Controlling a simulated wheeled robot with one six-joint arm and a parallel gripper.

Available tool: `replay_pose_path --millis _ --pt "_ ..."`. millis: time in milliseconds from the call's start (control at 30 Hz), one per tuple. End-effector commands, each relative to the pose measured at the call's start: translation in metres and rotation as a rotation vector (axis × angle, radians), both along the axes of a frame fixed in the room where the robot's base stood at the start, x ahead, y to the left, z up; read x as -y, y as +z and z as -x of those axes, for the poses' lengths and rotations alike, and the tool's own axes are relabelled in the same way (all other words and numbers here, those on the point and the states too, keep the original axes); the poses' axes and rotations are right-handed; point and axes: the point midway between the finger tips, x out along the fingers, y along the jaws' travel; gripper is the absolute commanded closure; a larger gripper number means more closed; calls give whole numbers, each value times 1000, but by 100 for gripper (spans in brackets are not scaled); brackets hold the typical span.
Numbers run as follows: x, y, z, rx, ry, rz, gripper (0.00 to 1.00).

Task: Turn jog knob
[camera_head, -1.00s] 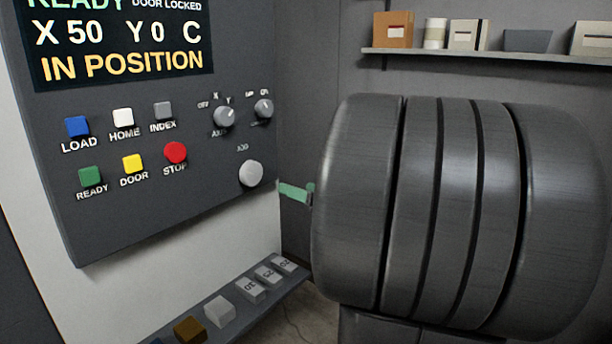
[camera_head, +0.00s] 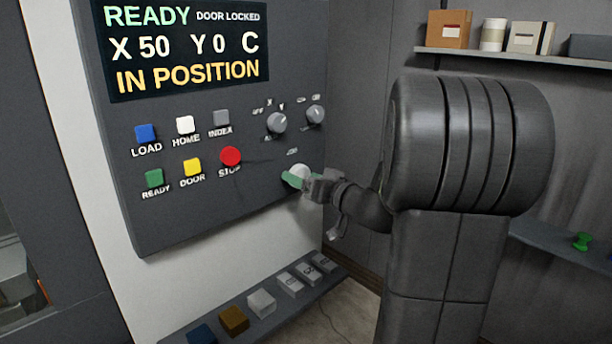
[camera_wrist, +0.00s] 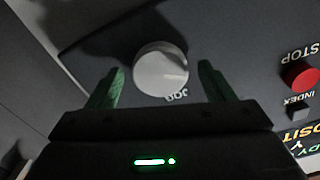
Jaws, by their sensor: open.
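The jog knob (camera_head: 301,172) is a round, light grey knob at the lower right of the dark control panel (camera_head: 200,220). In the wrist view the jog knob (camera_wrist: 160,69) lies ahead of and between the two green fingertips, with a visible gap on each side. My gripper (camera_head: 294,180) is at the knob in the head view and partly covers it. In the wrist view my gripper (camera_wrist: 160,88) is open and empty. I cannot tell how far the fingertips are from the panel face.
The red STOP button (camera_head: 230,157) is left of the jog knob. Two selector knobs, axis (camera_head: 276,122) and another (camera_head: 315,114), sit above. The screen (camera_head: 185,50) reads READY, DOOR LOCKED, IN POSITION. A ledge with several blocks (camera_head: 262,303) runs below the panel. A shelf (camera_head: 520,55) is at back right.

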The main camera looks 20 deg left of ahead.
Motion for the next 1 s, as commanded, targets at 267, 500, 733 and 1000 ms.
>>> replay_pose_path --millis 267,500,733,1000 --pt "0 0 0 0 0 0 33" --pt "0 0 0 0 0 0 69" --pt "0 -2 0 -21 0 -10 69" --pt "0 -4 0 -144 0 -63 69"
